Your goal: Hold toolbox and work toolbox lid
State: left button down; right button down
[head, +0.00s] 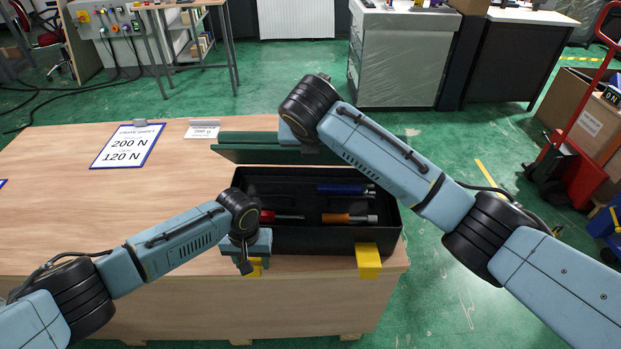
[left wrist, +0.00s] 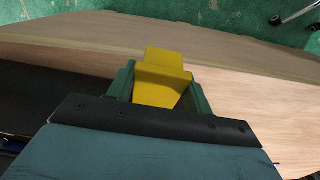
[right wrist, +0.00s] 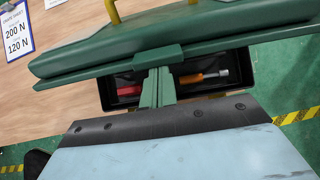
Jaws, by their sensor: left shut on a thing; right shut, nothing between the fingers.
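The black toolbox (head: 318,236) stands at the table's front right corner, with its green lid (head: 245,150) raised along the back. The lid also shows in the right wrist view (right wrist: 90,60). Two yellow latches hang at the front, a left one (head: 256,268) and a right one (head: 368,262). My left gripper (left wrist: 163,88) is shut on the left yellow latch (left wrist: 162,75). My right gripper (right wrist: 158,88) is shut and empty, its fingertips close to the lid's edge; whether they touch it is unclear. In the head view my right arm covers part of the lid.
Inside the toolbox lie a blue-handled tool (head: 342,189), an orange-handled tool (head: 348,218) and a red-handled one (head: 280,215). A clipboard (head: 127,146) and a small card (head: 201,131) lie on the table (head: 110,215). A red hand truck (head: 575,140) stands right.

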jog(key=w+r, duration=0.1)
jog(key=w, duration=0.2)
jog(key=w+r, duration=0.2)
jog(key=w, duration=0.1)
jog(key=w+r, duration=0.2)
jog(key=w, duration=0.1)
jog(key=shift+w+d, duration=0.1)
jog(key=shift+d, duration=0.2)
jog(key=shift+w+d+r, duration=0.1)
jog(key=shift+w+r, duration=0.1)
jog(key=shift+w, duration=0.9)
jog(key=shift+s, duration=0.15)
